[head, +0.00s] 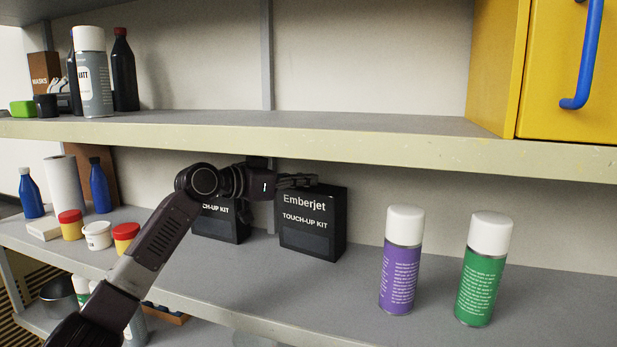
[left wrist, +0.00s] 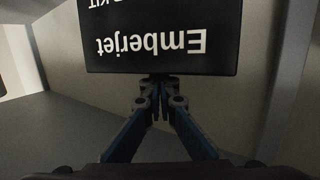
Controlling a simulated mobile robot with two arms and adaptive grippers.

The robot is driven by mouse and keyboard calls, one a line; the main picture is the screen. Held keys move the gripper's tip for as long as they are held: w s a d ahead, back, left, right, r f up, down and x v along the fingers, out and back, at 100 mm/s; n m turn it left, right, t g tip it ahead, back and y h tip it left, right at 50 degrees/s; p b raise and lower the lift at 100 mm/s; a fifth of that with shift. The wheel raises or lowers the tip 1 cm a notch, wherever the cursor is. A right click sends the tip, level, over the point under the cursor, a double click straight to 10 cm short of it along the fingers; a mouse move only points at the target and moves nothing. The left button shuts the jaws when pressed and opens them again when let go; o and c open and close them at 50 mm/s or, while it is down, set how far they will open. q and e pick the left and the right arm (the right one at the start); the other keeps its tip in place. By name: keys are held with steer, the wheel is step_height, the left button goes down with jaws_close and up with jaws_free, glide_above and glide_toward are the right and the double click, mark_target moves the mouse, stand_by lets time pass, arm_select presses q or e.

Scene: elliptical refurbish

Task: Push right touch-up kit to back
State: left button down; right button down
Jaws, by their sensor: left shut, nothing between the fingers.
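Two black touch-up kit boxes stand upright on the middle shelf. The right touch-up kit (head: 312,222) reads "Emberjet TOUCH-UP KIT". The left touch-up kit (head: 221,221) is partly hidden by my left arm. My left gripper (head: 310,180) is shut and empty at the top edge of the right kit. In the left wrist view the right kit (left wrist: 160,38) appears upside down, just beyond the shut fingertips (left wrist: 160,88). I cannot tell whether the fingers touch it. My right gripper is not in view.
A purple spray can (head: 401,260) and a green spray can (head: 482,269) stand to the right on the same shelf. The upper shelf edge (head: 330,145) runs close above my left gripper. Small jars (head: 97,236) and blue bottles stand at the left.

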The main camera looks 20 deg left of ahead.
arm_select(q)
steer(key=shift+d+r+p, duration=0.2)
steer(key=shift+d+p, duration=0.05)
steer(key=shift+p, duration=0.1)
steer(key=f+p+v, duration=0.2)
steer(key=p+v, duration=0.1)
steer(key=v, duration=1.2)
steer(key=p+x, duration=0.5)
steer(key=x, duration=0.6)
steer(key=shift+w+d, duration=0.2)
steer(key=shift+d, duration=0.05)
